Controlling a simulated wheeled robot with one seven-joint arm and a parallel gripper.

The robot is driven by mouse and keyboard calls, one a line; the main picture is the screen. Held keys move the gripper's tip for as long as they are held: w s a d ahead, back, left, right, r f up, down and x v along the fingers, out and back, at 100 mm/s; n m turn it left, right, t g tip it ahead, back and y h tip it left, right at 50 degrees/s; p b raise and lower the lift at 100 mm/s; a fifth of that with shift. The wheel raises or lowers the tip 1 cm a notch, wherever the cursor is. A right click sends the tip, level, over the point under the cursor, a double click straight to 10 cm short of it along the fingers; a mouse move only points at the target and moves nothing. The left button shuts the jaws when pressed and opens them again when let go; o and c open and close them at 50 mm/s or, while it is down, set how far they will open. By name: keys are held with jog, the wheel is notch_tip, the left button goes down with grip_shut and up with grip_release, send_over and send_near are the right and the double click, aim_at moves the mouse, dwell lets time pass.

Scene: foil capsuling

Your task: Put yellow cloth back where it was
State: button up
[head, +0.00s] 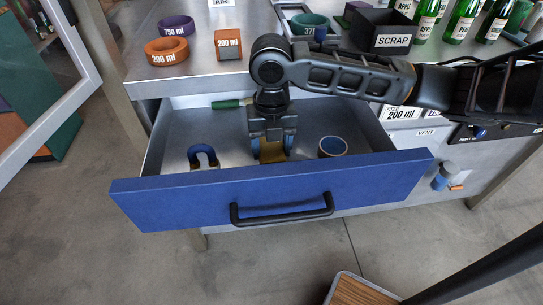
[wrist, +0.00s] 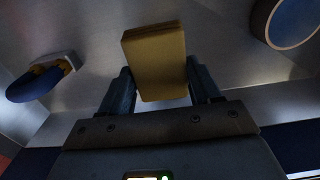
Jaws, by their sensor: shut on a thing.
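The yellow cloth (head: 271,151) is a folded block inside the open blue-fronted drawer (head: 270,190). My gripper (head: 272,147) points down into the drawer and is shut on the cloth. In the wrist view the cloth (wrist: 155,62) sits between the two fingers (wrist: 160,88). Whether the cloth touches the drawer floor I cannot tell.
In the drawer, a blue horseshoe-shaped item (head: 203,153) lies to the left, a blue-rimmed round cup (head: 332,147) to the right, and a green-handled tool (head: 228,104) at the back. Above stand orange and purple rings, a black SCRAP bin (head: 385,32) and several green bottles.

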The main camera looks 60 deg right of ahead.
aim_at(271, 150)
jog(key=shift+f, duration=1.9)
jog(key=shift+f, duration=0.2)
jog(key=o, duration=1.1)
jog(key=shift+r, duration=0.1)
notch_tip(271, 150, up, 12)
jog(key=shift+r+p, duration=0.1)
jog(key=shift+p, duration=0.25)
